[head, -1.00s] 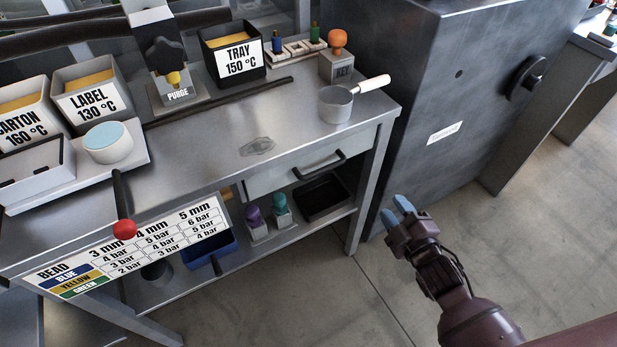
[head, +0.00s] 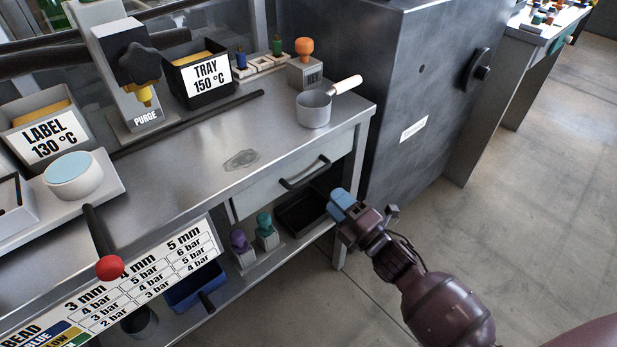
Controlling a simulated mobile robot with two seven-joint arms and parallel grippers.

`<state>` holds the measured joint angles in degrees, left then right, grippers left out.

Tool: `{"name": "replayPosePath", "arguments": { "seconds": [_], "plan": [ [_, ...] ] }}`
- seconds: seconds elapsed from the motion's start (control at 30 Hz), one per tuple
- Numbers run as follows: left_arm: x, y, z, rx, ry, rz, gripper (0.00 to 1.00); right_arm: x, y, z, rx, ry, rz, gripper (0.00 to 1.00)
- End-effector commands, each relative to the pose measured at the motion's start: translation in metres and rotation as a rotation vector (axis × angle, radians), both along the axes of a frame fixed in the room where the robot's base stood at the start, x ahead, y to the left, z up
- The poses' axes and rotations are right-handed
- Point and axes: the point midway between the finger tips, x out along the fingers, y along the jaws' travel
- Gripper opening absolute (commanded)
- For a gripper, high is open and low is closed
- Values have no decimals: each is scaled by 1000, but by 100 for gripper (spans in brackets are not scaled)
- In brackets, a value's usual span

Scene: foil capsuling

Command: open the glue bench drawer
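The glue bench drawer (head: 278,190) is a pale grey front under the right part of the steel bench top. It looks shut. Its dark bar handle (head: 305,172) runs across the front near the top. My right gripper (head: 340,203), with blue fingertips, is in front of the bench, to the right of and lower in the picture than the handle. It appears apart from the handle. The two fingertips overlap in this view, so the gap between them is hard to see. My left gripper is not in view.
A saucepan (head: 314,110) with a white handle stands on the bench top (head: 215,165) above the drawer. A black tray (head: 302,212) and purple and teal-topped items sit on the shelf below. A red-knobbed lever (head: 109,267) sticks out at left. A grey cabinet (head: 400,90) stands right of the bench.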

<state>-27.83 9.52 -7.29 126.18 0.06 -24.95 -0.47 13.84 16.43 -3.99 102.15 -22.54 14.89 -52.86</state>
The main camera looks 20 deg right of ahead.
Motion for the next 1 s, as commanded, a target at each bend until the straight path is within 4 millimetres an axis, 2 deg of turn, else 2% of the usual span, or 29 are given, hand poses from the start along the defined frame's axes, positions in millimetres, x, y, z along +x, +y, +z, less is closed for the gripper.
{"name": "replayPosePath", "arguments": {
  "seconds": [0.3,0.5,0.7,1.0],
  "plan": [
    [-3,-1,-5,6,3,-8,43,47,18,7,1,3,1,39],
    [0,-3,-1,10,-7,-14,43,70,26,12,2,4,1,39],
    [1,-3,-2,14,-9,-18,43,82,30,15,2,4,0,39],
    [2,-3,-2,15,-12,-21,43,83,31,16,1,3,-1,39]
  ]
}}
